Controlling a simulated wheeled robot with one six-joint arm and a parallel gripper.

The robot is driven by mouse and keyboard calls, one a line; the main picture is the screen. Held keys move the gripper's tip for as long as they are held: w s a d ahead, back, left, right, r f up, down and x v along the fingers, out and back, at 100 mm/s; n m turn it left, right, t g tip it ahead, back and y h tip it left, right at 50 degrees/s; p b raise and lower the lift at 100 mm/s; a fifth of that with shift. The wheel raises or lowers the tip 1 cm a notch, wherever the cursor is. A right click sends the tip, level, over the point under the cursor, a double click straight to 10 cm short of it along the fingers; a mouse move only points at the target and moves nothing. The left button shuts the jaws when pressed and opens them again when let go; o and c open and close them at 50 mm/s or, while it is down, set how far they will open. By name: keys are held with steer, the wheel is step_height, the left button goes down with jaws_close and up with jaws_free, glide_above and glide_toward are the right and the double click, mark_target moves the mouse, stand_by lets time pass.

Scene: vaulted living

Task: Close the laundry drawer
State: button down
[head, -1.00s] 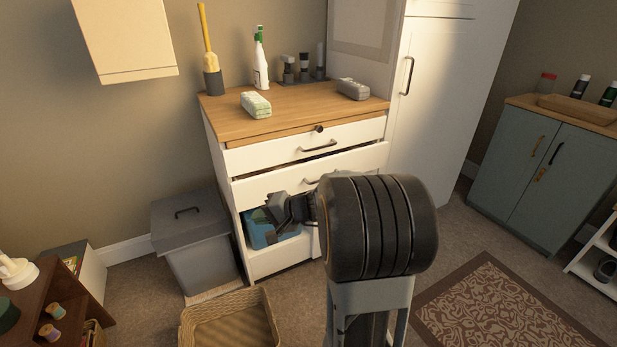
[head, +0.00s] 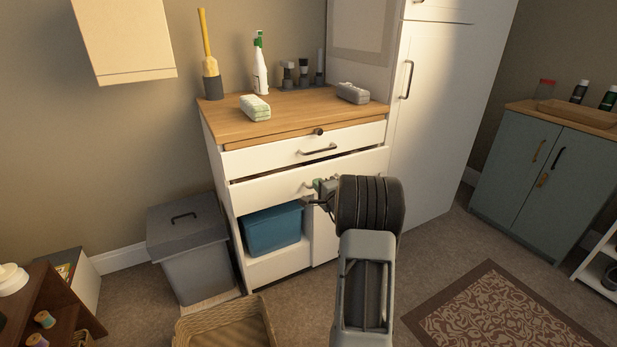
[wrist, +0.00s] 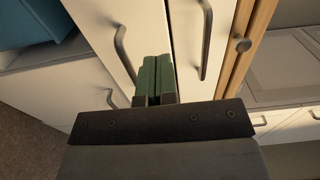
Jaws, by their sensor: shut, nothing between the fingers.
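A white dresser has a second drawer (head: 265,188) that stands slightly out, with a dark gap above its front. Its handle is partly hidden by my gripper in the head view and shows plainly in the wrist view (wrist: 123,52). The upper drawer (head: 280,153) has its own dark handle, also in the wrist view (wrist: 205,40). My gripper (head: 317,185) is in front of the second drawer, near its handle. In the wrist view its green fingertips (wrist: 154,64) are together and empty, by the seam between the two drawer fronts. I cannot tell if they touch.
A blue bin (head: 272,230) sits in the open compartment below. A grey lidded bin (head: 192,262) and a wicker basket (head: 225,325) stand on the floor at the left. A spray bottle (head: 260,70) is on the wooden top. Carpet and a patterned rug (head: 510,315) lie at the right.

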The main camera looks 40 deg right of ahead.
mark_target(305, 171)
steer(key=w, duration=0.5)
steer(key=w+d+b, duration=0.1)
steer(key=w, duration=0.1)
steer(key=shift+w, duration=0.15)
